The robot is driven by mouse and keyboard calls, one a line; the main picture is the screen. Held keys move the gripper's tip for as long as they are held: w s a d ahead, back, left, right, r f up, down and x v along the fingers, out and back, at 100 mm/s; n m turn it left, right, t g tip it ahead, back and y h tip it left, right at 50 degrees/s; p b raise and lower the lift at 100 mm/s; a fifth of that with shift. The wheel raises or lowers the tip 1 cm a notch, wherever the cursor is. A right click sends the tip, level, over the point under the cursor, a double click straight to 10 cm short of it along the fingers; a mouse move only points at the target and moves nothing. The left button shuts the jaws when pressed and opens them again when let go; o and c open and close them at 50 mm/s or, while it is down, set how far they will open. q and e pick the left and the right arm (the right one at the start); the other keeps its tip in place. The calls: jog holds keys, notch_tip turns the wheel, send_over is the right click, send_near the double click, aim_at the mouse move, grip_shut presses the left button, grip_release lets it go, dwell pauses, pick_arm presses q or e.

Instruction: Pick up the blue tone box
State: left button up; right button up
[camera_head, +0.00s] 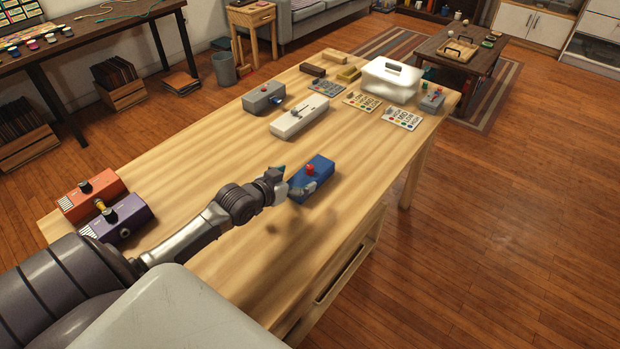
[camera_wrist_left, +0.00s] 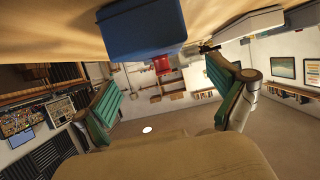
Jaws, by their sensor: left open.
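The blue tone box (camera_head: 316,172) with a red knob on top sits on the wooden table (camera_head: 200,165), right of the middle. In the left wrist view the blue box (camera_wrist_left: 140,30) shows at the top, its red knob pointing down in the picture toward the space between the fingers. My left gripper (camera_head: 291,182) is open and empty, at the near left side of the blue box. In the left wrist view its two green-padded fingers (camera_wrist_left: 163,88) are spread wide. Whether a finger touches the box I cannot tell. My right gripper is not in view.
An orange box (camera_head: 92,194) and a purple box (camera_head: 118,219) stand at the table's left end. A grey box (camera_head: 264,97), a white pedal (camera_head: 299,117), cards (camera_head: 401,118) and a white lidded case (camera_head: 390,79) lie farther back. The table around the blue box is clear.

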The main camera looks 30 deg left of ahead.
aim_at(307, 175)
pick_arm(q)
jog(key=shift+w+f, duration=0.7)
jog(key=shift+w, duration=0.25)
jog(key=x, duration=0.3)
jog(key=shift+f, duration=0.3)
jog(key=shift+w, duration=0.1)
jog(key=shift+c, duration=0.9)
jog(key=c, duration=1.1)
jog(key=shift+c, duration=0.2)
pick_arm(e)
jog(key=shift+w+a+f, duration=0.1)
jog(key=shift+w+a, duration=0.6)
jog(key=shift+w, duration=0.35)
pick_arm(q)
jog(key=shift+r, duration=0.15)
